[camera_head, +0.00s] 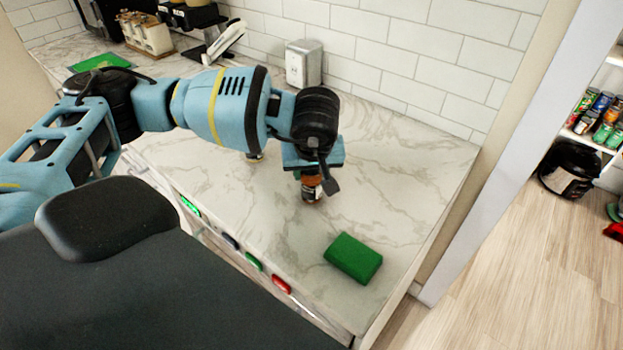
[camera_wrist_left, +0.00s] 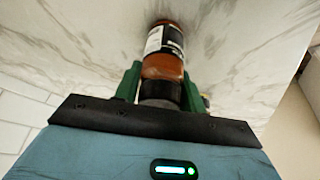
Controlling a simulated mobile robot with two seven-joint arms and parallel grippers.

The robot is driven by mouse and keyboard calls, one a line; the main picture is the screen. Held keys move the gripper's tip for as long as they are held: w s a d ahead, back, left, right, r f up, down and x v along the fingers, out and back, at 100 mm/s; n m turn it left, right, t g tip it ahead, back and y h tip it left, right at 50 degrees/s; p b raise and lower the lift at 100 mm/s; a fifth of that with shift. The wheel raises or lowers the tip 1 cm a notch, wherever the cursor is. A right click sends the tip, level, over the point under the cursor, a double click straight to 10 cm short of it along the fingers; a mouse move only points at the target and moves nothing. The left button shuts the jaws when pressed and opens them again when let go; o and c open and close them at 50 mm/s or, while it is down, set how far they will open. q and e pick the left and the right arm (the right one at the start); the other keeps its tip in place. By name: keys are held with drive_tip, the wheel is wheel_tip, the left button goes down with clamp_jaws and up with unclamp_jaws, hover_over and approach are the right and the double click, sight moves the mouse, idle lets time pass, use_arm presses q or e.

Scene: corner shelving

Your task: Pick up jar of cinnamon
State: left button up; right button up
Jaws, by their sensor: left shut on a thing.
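The jar of cinnamon (camera_head: 311,188) is a small orange-brown jar with a white and black label and a dark cap. It is on or just above the marble counter; I cannot tell which. My left gripper (camera_head: 309,170) comes down on it from above. In the left wrist view the jar (camera_wrist_left: 164,50) sits between the green fingers of the left gripper (camera_wrist_left: 161,85), which are shut on its capped end. The gripper hides the jar's top in the head view. My right gripper is not in view.
A green box-like block (camera_head: 353,257) lies on the marble counter (camera_head: 400,190) near its front right edge. A silver toaster-like box (camera_head: 303,63) stands by the tiled wall. Another small item (camera_head: 255,157) shows partly under my left arm. The counter right of the jar is clear.

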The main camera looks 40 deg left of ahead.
use_arm(q)
drive_tip(key=shift+r, duration=0.1)
drive_tip(key=shift+r, duration=0.4)
drive_tip(key=v, duration=0.2)
drive_tip(key=shift+r, duration=0.35)
drive_tip(key=s+d+r+b, duration=0.1)
drive_tip(key=s+d, duration=0.8)
drive_tip(key=s, duration=0.2)
drive_tip(key=shift+s+d+r, duration=0.25)
drive_tip(key=shift+s+d, duration=0.05)
drive_tip(key=shift+d, duration=0.1)
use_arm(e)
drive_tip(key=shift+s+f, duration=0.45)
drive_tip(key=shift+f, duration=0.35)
